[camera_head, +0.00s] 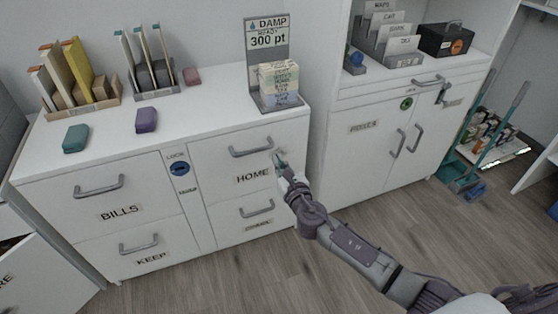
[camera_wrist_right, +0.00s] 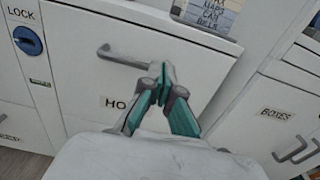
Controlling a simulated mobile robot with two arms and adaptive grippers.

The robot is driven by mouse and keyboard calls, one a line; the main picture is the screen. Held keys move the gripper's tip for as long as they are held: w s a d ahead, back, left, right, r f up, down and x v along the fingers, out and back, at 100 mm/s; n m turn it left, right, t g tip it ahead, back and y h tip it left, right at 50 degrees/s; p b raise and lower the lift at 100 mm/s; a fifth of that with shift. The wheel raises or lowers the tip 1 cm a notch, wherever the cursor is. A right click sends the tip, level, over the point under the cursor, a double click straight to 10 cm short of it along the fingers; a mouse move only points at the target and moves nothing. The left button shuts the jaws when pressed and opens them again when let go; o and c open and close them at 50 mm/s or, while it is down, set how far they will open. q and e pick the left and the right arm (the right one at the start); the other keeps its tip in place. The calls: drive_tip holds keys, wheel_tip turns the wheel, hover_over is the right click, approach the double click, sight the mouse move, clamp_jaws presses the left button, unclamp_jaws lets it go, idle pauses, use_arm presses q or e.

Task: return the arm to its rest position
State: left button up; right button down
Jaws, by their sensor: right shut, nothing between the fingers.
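My right arm reaches in from the lower right in the head view. Its gripper (camera_head: 281,160) is in front of the HOME drawer (camera_head: 222,179), near the right end of the drawer's handle (camera_head: 251,147). In the right wrist view the teal fingertips of my right gripper (camera_wrist_right: 161,74) meet with nothing between them. They overlap the right end of the handle (camera_wrist_right: 122,58) in the picture; I cannot tell whether they touch it. The HOME drawer looks closed. My left gripper is in neither view.
The white cabinet (camera_head: 232,125) holds file racks, a purple block (camera_head: 146,120), a teal block (camera_head: 76,138) and a DAMP sign stand (camera_head: 267,60). A second cabinet (camera_head: 375,120) stands to the right. A door or drawer front (camera_head: 40,270) juts out at lower left. The wooden floor (camera_head: 240,275) in front is clear.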

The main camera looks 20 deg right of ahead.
drive_tip(key=s+d+f+m+g+h, duration=0.25)
drive_tip(key=s+f+m+g, duration=0.95)
drive_tip(key=s+f+m, duration=1.7)
drive_tip(key=s+a+f+m+g+y, duration=0.1)
drive_tip(key=s+a+f+m+g, duration=0.15)
drive_tip(key=s, duration=0.35)
drive_tip(key=s+a+f+m+g+y, duration=0.1)
drive_tip(key=s+f+m, duration=0.25)
drive_tip(key=s, duration=0.25)
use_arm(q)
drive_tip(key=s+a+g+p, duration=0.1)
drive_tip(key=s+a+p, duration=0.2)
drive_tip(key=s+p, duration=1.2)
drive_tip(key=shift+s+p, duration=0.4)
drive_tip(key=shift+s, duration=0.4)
use_arm(e)
drive_tip(key=s+d+n+g, duration=0.1)
drive_tip(key=s+d, duration=0.2)
drive_tip(key=s, duration=1.2)
drive_tip(key=shift+s+d+r, duration=0.15)
drive_tip(key=shift+s+d, duration=0.05)
drive_tip(key=shift+s, duration=0.05)
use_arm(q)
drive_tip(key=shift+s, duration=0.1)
use_arm(e)
drive_tip(key=shift+w+g, duration=0.1)
drive_tip(key=shift+g, duration=0.15)
